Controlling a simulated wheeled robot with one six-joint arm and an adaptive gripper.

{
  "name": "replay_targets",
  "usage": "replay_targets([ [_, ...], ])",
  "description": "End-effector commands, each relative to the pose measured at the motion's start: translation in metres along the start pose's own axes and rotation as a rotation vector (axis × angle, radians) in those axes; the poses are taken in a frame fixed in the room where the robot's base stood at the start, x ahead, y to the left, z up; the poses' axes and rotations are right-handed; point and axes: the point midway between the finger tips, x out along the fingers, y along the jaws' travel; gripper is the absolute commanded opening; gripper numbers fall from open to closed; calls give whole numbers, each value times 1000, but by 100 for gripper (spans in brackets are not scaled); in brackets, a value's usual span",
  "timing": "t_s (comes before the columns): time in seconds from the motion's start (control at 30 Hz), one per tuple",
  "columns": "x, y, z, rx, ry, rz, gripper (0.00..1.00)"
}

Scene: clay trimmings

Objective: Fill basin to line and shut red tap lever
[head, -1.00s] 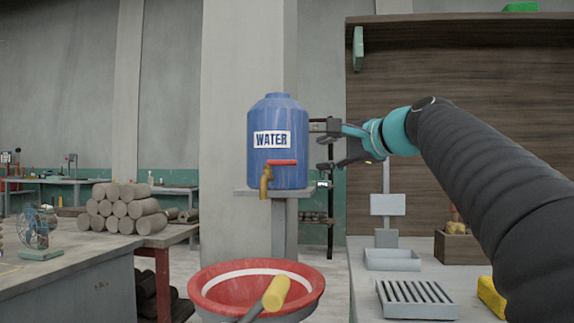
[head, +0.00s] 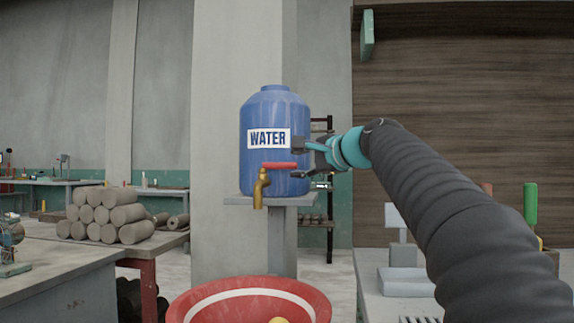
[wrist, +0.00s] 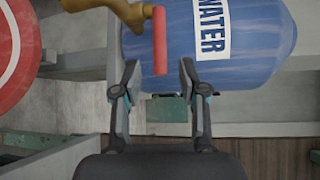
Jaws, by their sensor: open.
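The blue water barrel (head: 275,115) stands on a grey shelf, with a brass tap (head: 260,188) at its front. The red tap lever (head: 279,165) lies level, pointing right. In the wrist view the lever (wrist: 160,38) runs towards the gap between my fingertips. My gripper (head: 298,159) is open at the lever's free end; in the wrist view my gripper (wrist: 159,68) has one finger on each side of that end, not closed on it. The red basin (head: 185,308) with a white line inside sits below the tap, its lower part cut off. I see no water stream.
A bench with stacked clay logs (head: 108,215) is on the left. A grey worktable (head: 370,285) with trays is on the right, under my arm. A yellow thing (head: 279,320) shows inside the basin area.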

Motion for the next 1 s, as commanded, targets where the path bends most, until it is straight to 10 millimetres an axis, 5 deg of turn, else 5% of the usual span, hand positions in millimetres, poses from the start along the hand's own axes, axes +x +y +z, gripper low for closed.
replay_targets([
  [0.3,46,0,0,-1,-1,1,42],
  [0.73,55,0,0,-1,1,0,42],
  [0.77,55,0,0,-1,1,0,40],
  [0.9,55,0,0,-1,1,0,5],
  [1.0,55,0,0,-1,1,0,0],
])
